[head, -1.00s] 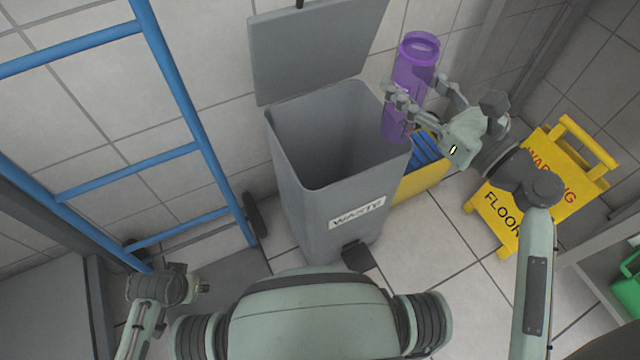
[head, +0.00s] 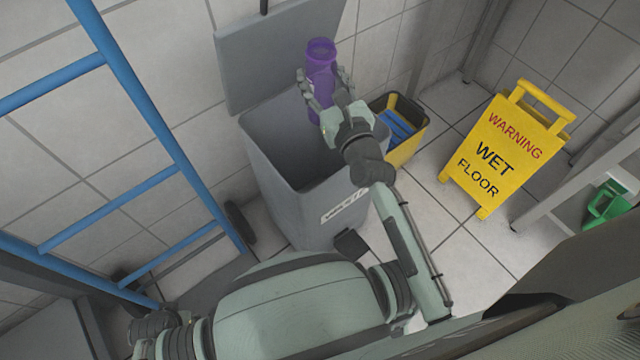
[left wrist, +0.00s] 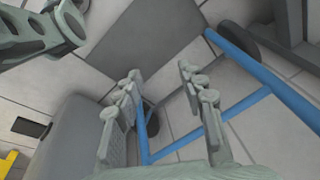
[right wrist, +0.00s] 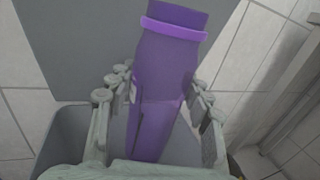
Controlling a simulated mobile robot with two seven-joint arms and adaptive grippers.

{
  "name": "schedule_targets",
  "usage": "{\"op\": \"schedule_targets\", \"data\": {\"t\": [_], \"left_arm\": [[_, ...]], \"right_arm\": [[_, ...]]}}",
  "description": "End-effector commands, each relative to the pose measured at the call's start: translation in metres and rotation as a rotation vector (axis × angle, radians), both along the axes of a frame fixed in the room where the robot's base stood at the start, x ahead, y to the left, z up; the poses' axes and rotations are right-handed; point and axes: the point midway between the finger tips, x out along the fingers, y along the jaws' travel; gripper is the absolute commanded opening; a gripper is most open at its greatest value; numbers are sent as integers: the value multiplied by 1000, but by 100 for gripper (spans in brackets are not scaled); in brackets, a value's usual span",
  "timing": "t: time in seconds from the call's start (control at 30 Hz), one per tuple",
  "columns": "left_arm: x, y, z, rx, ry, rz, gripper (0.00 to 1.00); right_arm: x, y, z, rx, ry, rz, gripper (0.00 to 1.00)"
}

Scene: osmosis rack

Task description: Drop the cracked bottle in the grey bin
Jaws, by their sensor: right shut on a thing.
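The purple bottle (head: 320,72) is upright in my right gripper (head: 324,88), over the back right part of the grey bin's opening. The right wrist view shows the bottle (right wrist: 165,85) between the fingers, with a dark crack line down its body. The grey waste bin (head: 290,205) stands open, its lid (head: 270,60) tipped back against the wall. The bottle's lower end is partly hidden by the hand. My left gripper (left wrist: 158,85) is open and empty in the left wrist view, with the floor and blue ladder beyond it.
A yellow bucket (head: 408,150) with blue inside stands right of the bin. A yellow wet floor sign (head: 510,150) stands farther right. A blue ladder (head: 150,105) is at left, and a green container (head: 606,202) sits on a shelf at right.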

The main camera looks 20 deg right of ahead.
Motion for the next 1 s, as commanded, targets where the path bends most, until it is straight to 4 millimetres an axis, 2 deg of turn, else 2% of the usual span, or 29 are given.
{"op": "schedule_targets", "data": {"t": [0.1,0.5,0.8,1.0], "left_arm": [[8,-3,10,-7,-14,9,40],[33,-9,64,-19,-58,35,40],[36,-7,100,1,-73,35,40],[36,-7,111,7,-77,35,40]], "right_arm": [[0,0,-16,-5,2,3,22],[0,-1,-34,-2,1,1,22],[0,-1,-49,-2,1,1,22],[0,-1,-52,-1,1,1,22]]}}
